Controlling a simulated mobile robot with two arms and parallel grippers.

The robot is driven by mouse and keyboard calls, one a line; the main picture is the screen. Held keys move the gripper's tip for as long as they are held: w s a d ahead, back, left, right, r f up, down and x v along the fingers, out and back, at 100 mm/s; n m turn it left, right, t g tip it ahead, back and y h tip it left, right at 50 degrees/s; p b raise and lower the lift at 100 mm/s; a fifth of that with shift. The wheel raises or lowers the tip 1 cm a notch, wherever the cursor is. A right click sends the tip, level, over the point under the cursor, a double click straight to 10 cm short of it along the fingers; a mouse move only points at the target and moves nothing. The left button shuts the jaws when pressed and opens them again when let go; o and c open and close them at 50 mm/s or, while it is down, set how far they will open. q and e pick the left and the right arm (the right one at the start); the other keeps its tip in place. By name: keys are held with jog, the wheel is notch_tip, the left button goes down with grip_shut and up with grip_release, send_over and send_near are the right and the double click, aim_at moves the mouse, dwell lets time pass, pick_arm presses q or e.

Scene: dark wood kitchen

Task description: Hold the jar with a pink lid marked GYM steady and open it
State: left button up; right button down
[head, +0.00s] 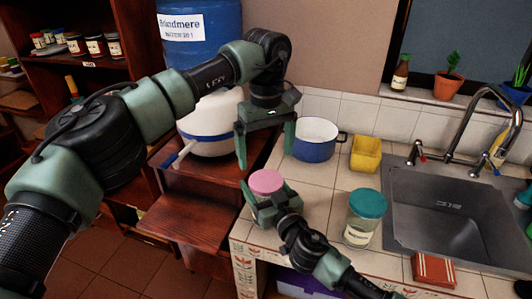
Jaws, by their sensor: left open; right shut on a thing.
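The pink-lidded jar stands on the tiled counter (305,187), and its pink lid (266,181) shows at the top. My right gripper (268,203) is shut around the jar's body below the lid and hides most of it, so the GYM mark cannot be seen. My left gripper (266,150) is open and empty. Its fingers point down, above and slightly behind the pink lid.
A jar with a teal lid (364,218) stands to the right, near my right arm. A blue and white pot (316,139) and a yellow container (365,154) stand behind. The metal sink (440,205) is at the right.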

aim_at(266, 180)
pick_arm(q)
notch_tip(266, 180, down, 8)
jog(key=shift+r, duration=0.25)
jog(key=c, duration=1.5)
jog(key=n, duration=0.5)
jog(key=shift+r+n, duration=0.1)
jog(key=shift+n, duration=0.3)
jog(key=n, duration=0.4)
jog(key=o, duration=1.5)
jog(key=shift+o, duration=0.2)
